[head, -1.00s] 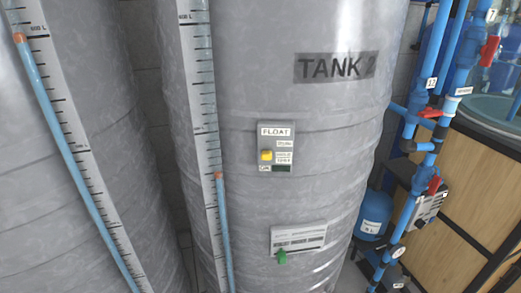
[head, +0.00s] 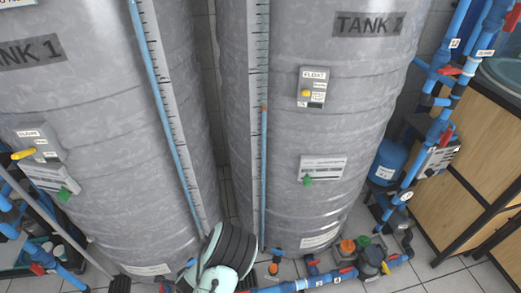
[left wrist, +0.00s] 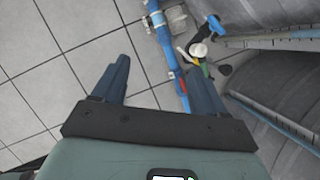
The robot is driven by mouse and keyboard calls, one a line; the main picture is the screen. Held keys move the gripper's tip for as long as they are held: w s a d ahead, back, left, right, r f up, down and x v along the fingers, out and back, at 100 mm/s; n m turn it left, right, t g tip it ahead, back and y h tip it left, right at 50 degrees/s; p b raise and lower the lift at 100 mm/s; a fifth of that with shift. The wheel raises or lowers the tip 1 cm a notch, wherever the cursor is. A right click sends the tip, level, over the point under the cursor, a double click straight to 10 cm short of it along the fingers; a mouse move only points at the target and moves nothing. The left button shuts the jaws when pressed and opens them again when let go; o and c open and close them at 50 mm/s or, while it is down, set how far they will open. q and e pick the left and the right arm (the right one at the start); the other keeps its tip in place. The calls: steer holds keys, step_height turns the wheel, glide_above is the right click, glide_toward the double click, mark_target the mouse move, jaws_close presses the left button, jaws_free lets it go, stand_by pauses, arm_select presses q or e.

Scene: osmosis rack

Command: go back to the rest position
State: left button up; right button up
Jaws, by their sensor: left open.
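My left gripper (left wrist: 154,70) is open and empty in the left wrist view. Its two dark fingers are spread wide over the tiled floor, with blue pipe seen beyond and between them. The fingers do not show clearly in the head view. A teal and black ribbed part that looks like mine comes up at the bottom middle of the head view, in front of the tanks. My right gripper is not in view.
Tank 1 (head: 105,120) and Tank 2 (head: 335,120) stand side by side. Float boxes (head: 312,88) sit on their fronts. Blue floor pipes (head: 325,282) with valves run low in front. A wooden cabinet (head: 465,190) stands right. Bare floor tiles (left wrist: 45,65) lie left in the wrist view.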

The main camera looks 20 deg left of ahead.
arm_select(q)
steer(key=s+d+f+n+h+b, duration=0.4)
steer(key=s+d+f+n+b, duration=0.25)
steer(key=d+f+n, duration=0.55)
steer(key=d+f+n+h+b, duration=0.3)
steer(key=d+n+b, duration=0.1)
steer(key=d+n, duration=0.6)
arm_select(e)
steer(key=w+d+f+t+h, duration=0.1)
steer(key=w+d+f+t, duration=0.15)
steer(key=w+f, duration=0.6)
arm_select(q)
steer(key=s+d+r+p, duration=0.1)
steer(key=s+r+p, duration=0.1)
steer(key=r+p, duration=0.6)
steer(key=s+r+g+h+p, duration=0.1)
steer(key=s+r+p, duration=0.1)
steer(key=r+p, duration=0.7)
steer(key=shift+d+r+g, duration=0.15)
steer(key=shift+d+g, duration=0.15)
steer(key=shift+d, duration=0.05)
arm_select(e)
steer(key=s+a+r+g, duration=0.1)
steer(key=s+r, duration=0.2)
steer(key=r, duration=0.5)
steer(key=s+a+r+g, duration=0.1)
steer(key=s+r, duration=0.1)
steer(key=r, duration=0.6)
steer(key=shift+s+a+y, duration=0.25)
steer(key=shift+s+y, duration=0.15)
